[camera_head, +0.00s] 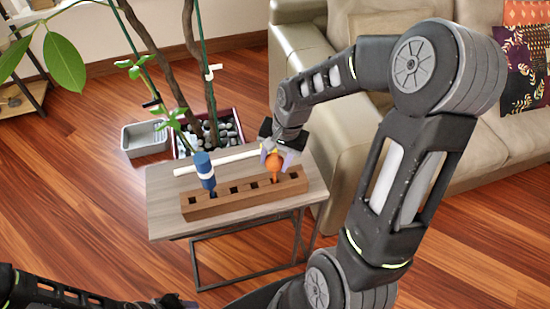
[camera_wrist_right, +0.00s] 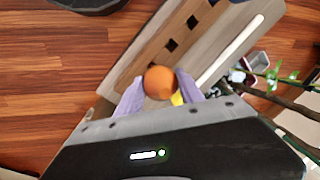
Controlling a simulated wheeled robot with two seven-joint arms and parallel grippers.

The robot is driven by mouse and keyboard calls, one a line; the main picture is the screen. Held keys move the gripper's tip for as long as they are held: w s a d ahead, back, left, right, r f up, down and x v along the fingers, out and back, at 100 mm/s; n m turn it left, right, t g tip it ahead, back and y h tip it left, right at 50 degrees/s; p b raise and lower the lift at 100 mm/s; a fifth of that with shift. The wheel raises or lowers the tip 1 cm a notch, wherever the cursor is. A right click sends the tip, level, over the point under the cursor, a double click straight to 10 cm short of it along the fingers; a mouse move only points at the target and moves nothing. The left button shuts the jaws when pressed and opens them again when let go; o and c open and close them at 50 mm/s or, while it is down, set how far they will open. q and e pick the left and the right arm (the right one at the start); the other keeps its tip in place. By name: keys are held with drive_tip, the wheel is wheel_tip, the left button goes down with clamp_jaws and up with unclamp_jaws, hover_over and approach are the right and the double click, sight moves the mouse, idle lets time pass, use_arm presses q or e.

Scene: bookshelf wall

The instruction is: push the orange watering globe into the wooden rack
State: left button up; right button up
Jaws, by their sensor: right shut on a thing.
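The wooden rack (camera_head: 245,206) is a long block with a row of square holes, lying on the small side table. My right gripper (camera_head: 276,160) is shut on the orange watering globe (camera_head: 273,162), above the right part of the rack. The globe is upright, its thin orange stem pointing down at a hole; how deep the tip sits, I cannot tell. In the right wrist view the globe (camera_wrist_right: 159,81) shows between the two pale purple fingers (camera_wrist_right: 160,92), with the rack (camera_wrist_right: 160,62) beyond. My left gripper (camera_head: 175,301) is low at the bottom edge, its fingers unclear.
A white rod (camera_head: 216,161) lies behind the rack on the side table (camera_head: 160,213). Behind are a potted plant (camera_head: 235,128) and a grey tray (camera_head: 145,138); a sofa (camera_head: 320,150) is at right.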

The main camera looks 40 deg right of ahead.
drive_tip(key=shift+f, duration=0.3)
drive_tip(key=o, duration=1.5)
drive_tip(key=shift+r, duration=0.1)
drive_tip(key=shift+o, duration=0.2)
drive_tip(key=o, duration=0.3)
drive_tip(key=shift+o, duration=0.2)
drive_tip(key=r+p, duration=0.2)
drive_tip(key=r, duration=0.1)
drive_tip(key=r+p, duration=0.2)
drive_tip(key=r, duration=0.1)
drive_tip(key=s+r+p, duration=0.1)
drive_tip(key=r+p, duration=0.1)
drive_tip(key=p, duration=0.1)
drive_tip(key=shift+d+r, duration=0.35)
drive_tip(key=shift+r, duration=0.05)
